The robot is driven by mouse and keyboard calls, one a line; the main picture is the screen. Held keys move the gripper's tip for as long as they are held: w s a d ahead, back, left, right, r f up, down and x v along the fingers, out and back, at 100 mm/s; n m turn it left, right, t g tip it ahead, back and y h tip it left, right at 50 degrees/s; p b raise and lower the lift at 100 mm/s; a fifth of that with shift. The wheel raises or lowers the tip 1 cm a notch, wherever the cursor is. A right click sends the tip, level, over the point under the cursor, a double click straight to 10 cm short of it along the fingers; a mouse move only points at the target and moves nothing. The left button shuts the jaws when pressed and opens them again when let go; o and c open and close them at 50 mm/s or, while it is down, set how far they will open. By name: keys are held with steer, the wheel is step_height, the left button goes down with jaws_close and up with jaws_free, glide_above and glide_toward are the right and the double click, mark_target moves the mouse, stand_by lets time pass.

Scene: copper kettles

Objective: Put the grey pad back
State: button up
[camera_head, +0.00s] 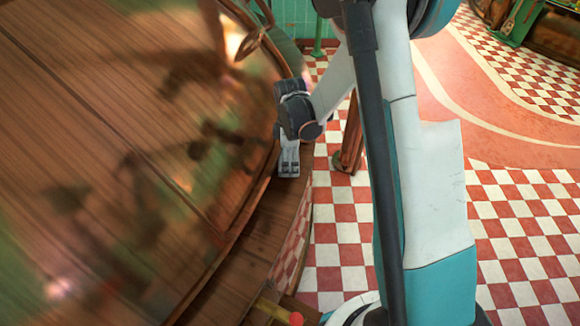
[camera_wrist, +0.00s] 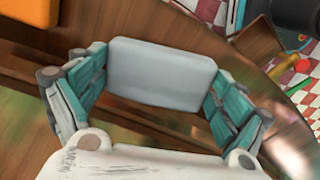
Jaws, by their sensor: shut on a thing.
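The grey pad (camera_wrist: 163,73) is a pale block with rounded corners, seen in the wrist view. It sits between the two teal fingers of my gripper (camera_wrist: 160,66), which are shut on it from its left and right sides. In the head view my gripper (camera_head: 289,158) points down over the rim of the wooden table (camera_head: 110,110). I cannot tell there whether the pad touches the wood, and I cannot make out the pad apart from the fingers.
The glossy tabletop fills the left of the head view, its surface clear but for reflections. An orange object (camera_wrist: 27,12) lies at the wrist view's top left. A red-tipped part (camera_head: 295,318) shows at the bottom of the head view. Checkered floor (camera_head: 520,225) lies right.

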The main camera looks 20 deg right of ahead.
mark_target(290, 165)
steer(key=shift+f+b, duration=0.55)
steer(key=shift+f, duration=1.3)
steer(key=shift+f, duration=0.1)
steer(key=o, duration=0.7)
